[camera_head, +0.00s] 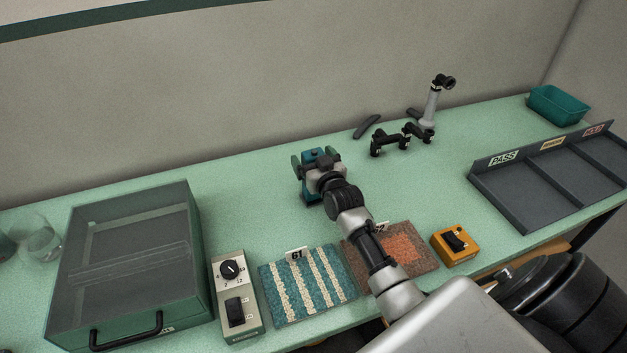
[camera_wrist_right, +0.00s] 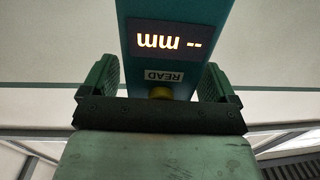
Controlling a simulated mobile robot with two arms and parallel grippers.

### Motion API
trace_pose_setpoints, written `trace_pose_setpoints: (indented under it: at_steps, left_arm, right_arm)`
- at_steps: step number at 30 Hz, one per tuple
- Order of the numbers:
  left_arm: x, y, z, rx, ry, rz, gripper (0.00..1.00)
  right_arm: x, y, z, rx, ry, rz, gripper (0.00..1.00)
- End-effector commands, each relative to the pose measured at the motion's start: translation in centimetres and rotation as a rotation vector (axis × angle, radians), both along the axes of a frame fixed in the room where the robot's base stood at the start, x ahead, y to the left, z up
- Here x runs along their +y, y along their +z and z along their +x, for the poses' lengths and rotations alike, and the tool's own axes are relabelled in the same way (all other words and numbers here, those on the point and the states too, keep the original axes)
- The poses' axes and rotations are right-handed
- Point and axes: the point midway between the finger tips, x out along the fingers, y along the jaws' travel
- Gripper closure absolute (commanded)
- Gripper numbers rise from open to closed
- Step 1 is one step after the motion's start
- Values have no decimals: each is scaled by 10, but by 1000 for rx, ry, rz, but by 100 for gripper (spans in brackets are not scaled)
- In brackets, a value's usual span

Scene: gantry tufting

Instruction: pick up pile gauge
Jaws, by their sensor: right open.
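The pile gauge is a teal block (camera_head: 318,154) standing on the green table, partly hidden behind my right gripper. In the right wrist view the gauge (camera_wrist_right: 178,70) fills the upper middle, with a lit "-- mm" display, a READ label and a yellow button, all upside down. My right gripper (camera_head: 314,165) is at the gauge. Its two green-padded fingers (camera_wrist_right: 157,82) are open, one on each side of the gauge, with a visible gap on both sides. My left gripper is not in view.
Tufted sample 61 (camera_head: 306,286) and an orange-brown sample (camera_head: 403,249) lie in front, beside a yellow switch box (camera_head: 455,245). A dial control box (camera_head: 236,298) and a lidded case (camera_head: 125,260) stand left. A divided PASS tray (camera_head: 520,190) and a teal bin (camera_head: 558,106) are right.

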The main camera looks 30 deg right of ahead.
Motion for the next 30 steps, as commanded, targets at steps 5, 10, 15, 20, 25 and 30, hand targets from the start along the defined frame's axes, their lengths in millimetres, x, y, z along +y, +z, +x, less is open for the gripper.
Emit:
trace_pose_setpoints:
  at_steps: [5, 10, 15, 20, 25, 30]
  left_arm:
    - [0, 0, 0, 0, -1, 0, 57]
    - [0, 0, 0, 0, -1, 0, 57]
    - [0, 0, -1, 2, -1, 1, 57]
    - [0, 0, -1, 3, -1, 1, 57]
    - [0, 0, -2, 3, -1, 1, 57]
    - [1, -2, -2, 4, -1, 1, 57]
  right_arm:
    - [0, 0, 0, 0, 0, 0, 23]
    - [0, 0, -1, 0, 0, 0, 49]
    - [0, 0, -1, 0, 0, 0, 75]
    - [0, 1, 0, -3, 0, -1, 96]
    - [0, 1, 0, -3, 0, -1, 96]
    - [0, 7, 0, -7, 0, -1, 96]
